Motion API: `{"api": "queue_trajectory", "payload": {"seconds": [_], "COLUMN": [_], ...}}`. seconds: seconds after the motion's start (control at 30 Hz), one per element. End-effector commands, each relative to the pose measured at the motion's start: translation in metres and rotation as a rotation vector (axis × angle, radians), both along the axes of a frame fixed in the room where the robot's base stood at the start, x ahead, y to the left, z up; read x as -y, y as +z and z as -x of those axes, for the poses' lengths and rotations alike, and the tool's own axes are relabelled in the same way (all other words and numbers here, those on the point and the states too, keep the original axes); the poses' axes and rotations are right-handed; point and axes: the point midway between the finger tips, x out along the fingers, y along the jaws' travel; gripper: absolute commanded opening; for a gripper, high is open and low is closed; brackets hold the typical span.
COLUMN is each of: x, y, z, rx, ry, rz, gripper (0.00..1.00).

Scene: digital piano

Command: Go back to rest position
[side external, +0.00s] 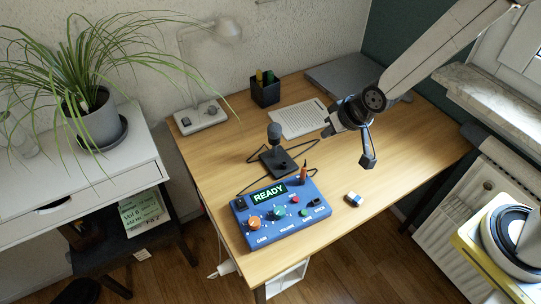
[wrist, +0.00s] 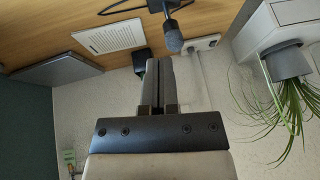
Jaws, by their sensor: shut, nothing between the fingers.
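My gripper (side external: 327,129) is in the air over the desk (side external: 350,170), to the right of the microphone and above the work surface, touching nothing I can see. In the wrist view its two dark fingers (wrist: 164,68) lie together, shut and empty. The blue device (side external: 282,214) sits at the desk's front left, with a lit screen reading READY, an orange knob (side external: 254,223), a teal knob and several small buttons. It is apart from my gripper and is not seen in the wrist view.
A small blue-and-white block (side external: 353,199) lies near the front edge. The right of the desk is clear.

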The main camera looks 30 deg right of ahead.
Motion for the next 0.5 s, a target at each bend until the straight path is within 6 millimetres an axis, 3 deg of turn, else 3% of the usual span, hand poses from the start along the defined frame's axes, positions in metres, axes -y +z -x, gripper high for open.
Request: {"api": "queue_trajectory", "payload": {"seconds": [0.2,0.5], "x": [0.052,0.094], "y": [0.024,0.041], "z": [0.042,0.097], "rx": [-0.105,-0.231], "ry": [0.000,0.015], "rz": [0.069,0.126], "gripper": [0.00,0.00]}}
